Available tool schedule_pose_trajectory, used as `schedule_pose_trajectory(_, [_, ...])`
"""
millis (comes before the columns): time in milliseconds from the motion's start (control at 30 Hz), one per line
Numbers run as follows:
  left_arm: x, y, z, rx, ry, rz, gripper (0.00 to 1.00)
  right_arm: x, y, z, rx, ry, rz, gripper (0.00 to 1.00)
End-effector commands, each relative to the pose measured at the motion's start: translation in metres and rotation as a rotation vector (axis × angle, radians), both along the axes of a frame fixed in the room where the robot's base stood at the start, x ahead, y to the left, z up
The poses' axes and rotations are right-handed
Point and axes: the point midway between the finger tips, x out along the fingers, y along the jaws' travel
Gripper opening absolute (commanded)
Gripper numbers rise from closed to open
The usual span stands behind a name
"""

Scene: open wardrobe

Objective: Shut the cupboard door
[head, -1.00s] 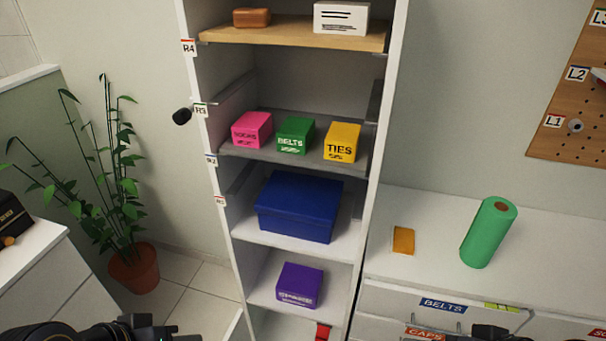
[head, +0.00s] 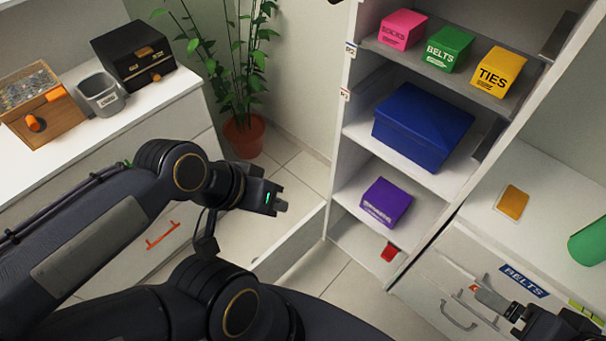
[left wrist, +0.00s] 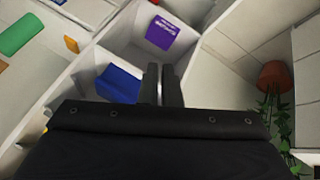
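The tall wardrobe (head: 352,90) stands open at the right of the head view, with its shelves exposed. A low white panel (head: 292,250), which looks like the cupboard door, stands out from the foot of its left side. My left gripper (head: 282,205) is above and left of this panel in the head view, apart from the shelves. In the left wrist view its two fingers (left wrist: 162,84) lie almost together with nothing visible between them. My right gripper (head: 482,292) is at the lower right, in front of the drawers; its finger opening is unclear.
The shelves hold pink, green and yellow boxes, a blue box (head: 422,128) and a purple box (head: 386,203). A red item (head: 390,252) lies in the bottom compartment. A potted plant (head: 244,135) stands behind my left arm. White drawers (head: 445,285) are at right, a cabinet at left.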

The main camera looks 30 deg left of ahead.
Motion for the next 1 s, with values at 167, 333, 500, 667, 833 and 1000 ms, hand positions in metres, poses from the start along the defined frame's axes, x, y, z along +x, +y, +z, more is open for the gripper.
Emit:
schedule_pose_trajectory(167, [0.004,0.004,-0.014,-0.009,0.021,0.022,0.0,0.0,0.0,-0.014,0.0,0.0,0.0,0.93])
schedule_pose_trajectory(333, [0.026,0.03,-0.08,-0.061,0.145,0.157,0.0,0.0,0.0,-0.077,0.0,0.0,0.0,0.93])
schedule_pose_trajectory(500, [0.055,0.078,-0.175,-0.121,0.329,0.381,0.0,0.0,0.0,-0.154,0.0,0.001,0.0,0.93])
schedule_pose_trajectory(667, [0.073,0.13,-0.275,-0.158,0.497,0.6,0.0,0.0,0.0,-0.222,0.0,0.0,0.0,0.93])
schedule_pose_trajectory(833, [0.077,0.184,-0.384,-0.168,0.666,0.821,0.0,0.0,0.0,-0.287,0.0,0.0,0.0,0.93])
schedule_pose_trajectory(1000, [0.07,0.22,-0.455,-0.162,0.776,0.973,0.0,0.0,0.0,-0.324,0.0,0.0,0.0,0.93])
